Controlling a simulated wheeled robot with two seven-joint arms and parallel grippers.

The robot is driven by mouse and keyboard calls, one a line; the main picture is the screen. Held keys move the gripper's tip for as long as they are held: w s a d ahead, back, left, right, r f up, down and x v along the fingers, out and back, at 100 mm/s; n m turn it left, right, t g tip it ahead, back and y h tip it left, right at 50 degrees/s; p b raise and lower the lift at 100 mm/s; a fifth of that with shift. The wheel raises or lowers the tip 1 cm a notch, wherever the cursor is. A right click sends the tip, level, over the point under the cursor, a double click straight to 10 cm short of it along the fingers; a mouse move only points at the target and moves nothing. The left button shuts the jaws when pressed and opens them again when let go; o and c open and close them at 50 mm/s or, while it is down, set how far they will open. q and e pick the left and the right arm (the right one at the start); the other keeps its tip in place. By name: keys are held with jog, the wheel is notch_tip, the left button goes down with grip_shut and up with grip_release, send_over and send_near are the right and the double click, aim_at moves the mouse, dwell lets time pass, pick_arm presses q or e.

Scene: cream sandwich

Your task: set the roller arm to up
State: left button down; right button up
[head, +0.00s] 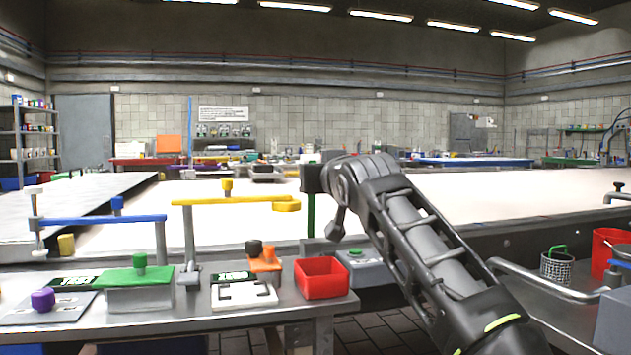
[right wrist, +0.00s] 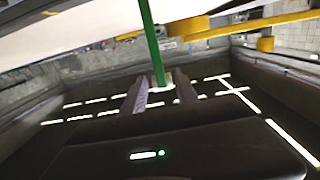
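A thin green bar (head: 311,214) stands upright at the near edge of the white surface in the head view, just below my right gripper (head: 313,180). I cannot tell for sure whether this bar is the roller arm. In the right wrist view the green bar (right wrist: 151,42) comes down from the top, its lower end between the two fingers of my right gripper (right wrist: 161,82). The fingers stand apart with gaps beside the bar, so the gripper looks open. Whether a finger touches the bar is unclear. My left gripper is not in view.
A yellow arm (head: 236,200) and a blue arm (head: 103,219) stand on posts at the left. A red bin (head: 321,278), a green-topped box (head: 139,276) and a purple knob (head: 43,299) are on the near bench. A metal rail (head: 545,283) runs at the right.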

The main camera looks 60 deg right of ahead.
jog(key=shift+f+b+v, duration=0.15)
jog(key=shift+b+v, duration=0.25)
jog(key=shift+v, duration=0.55)
jog(key=shift+f+b+v, duration=0.2)
jog(key=shift+b+v, duration=0.2)
jog(key=shift+v, duration=0.55)
jog(key=shift+d, duration=0.1)
